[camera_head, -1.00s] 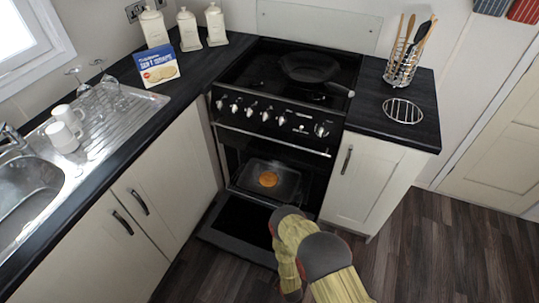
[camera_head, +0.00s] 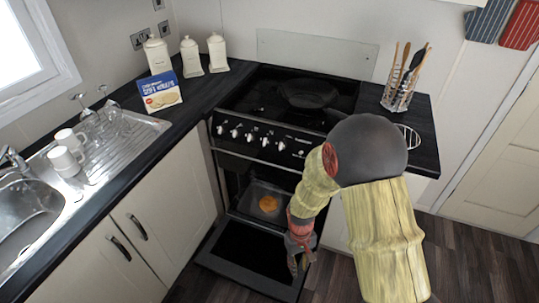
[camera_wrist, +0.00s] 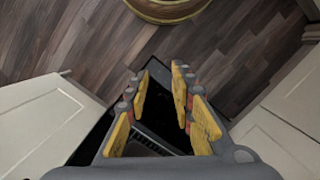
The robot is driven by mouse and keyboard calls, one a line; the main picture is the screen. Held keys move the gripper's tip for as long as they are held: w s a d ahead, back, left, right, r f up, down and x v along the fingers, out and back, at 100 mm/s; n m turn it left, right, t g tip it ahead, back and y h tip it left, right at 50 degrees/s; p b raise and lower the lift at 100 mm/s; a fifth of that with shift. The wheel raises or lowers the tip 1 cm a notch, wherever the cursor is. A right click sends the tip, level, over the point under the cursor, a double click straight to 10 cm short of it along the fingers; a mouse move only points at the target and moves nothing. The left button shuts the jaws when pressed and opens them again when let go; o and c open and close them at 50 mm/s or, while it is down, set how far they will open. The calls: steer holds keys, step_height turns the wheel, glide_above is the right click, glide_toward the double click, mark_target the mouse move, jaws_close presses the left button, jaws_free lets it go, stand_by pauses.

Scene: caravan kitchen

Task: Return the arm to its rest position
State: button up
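My arm reaches in from the lower right in the head view, with its elbow raised in front of the worktop at the right. My gripper (camera_head: 298,264) hangs over the open oven door (camera_head: 245,262), pointing down. In the wrist view my gripper (camera_wrist: 160,98) has its yellow fingers apart, with nothing between them. The dark oven door and floor show beyond the fingers.
The oven is open, with a round orange-brown food item (camera_head: 268,204) on a dark tray (camera_head: 252,190) inside. A pan (camera_head: 305,92) sits on the hob. A utensil holder (camera_head: 398,98) stands at the right, partly near my elbow. Floor (camera_head: 475,262) is clear at the right.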

steer(key=s+d+r+m+t, duration=0.1)
steer(key=s+d+r+t, duration=0.1)
steer(key=r, duration=1.1)
steer(key=s+d+r+m+t, duration=0.1)
steer(key=s+d+r+t, duration=0.2)
steer(key=r, duration=1.1)
steer(key=s+d+r+m+t+p, duration=0.1)
steer(key=s+d+r+m+t, duration=0.1)
steer(key=s+r, duration=0.6)
step_height(320, 180, up, 6)
steer(key=shift+d+f+t, duration=0.25)
steer(key=shift+d+t, duration=0.05)
steer(key=shift+d, duration=0.6)
